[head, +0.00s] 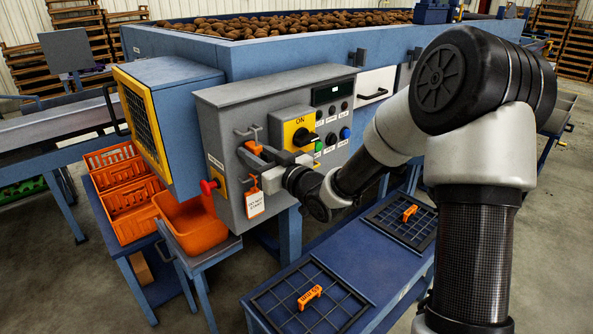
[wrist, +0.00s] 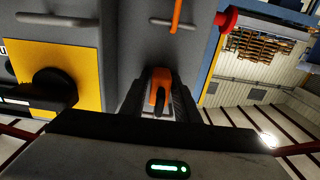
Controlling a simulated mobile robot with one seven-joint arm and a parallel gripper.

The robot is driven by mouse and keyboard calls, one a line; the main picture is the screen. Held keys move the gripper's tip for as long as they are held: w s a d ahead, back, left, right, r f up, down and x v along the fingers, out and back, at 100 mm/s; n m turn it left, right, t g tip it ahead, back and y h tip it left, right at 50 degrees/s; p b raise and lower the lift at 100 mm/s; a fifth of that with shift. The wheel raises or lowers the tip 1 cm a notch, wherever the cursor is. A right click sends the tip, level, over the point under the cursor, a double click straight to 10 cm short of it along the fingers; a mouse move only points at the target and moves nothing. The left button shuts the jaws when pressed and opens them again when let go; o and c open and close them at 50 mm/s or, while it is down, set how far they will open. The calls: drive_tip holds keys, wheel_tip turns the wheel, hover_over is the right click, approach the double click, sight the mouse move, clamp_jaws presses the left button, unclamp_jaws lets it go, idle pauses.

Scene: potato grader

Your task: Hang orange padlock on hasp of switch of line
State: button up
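An orange padlock (wrist: 161,78) sits between the fingers of my gripper (wrist: 160,92); it shows as a small orange patch (head: 255,148) in the head view. My gripper (head: 258,157) is shut on it, close in front of the grey control box (head: 219,120), left of the switch. The yellow switch plate (head: 291,126) marked ON has a black rotary knob (head: 304,137); it also shows at the left of the wrist view (wrist: 62,72). I cannot make out the hasp at the switch clearly. The padlock's shackle is not clear.
A metal peg (head: 247,130) is above my gripper. A "DO NOT START" tag (head: 254,204) hangs below it. A red button (head: 208,187) is on the box's left side. An orange bin (head: 193,225) and orange crates stand left. Mesh panels with orange handles (head: 310,297) lie below.

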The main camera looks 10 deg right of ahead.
clamp_jaws()
drive_tip(key=shift+r, duration=0.2)
drive_tip(key=shift+r+p, duration=0.6)
drive_tip(key=shift+r, duration=0.25)
drive_tip(key=v, duration=0.9)
idle(0.3)
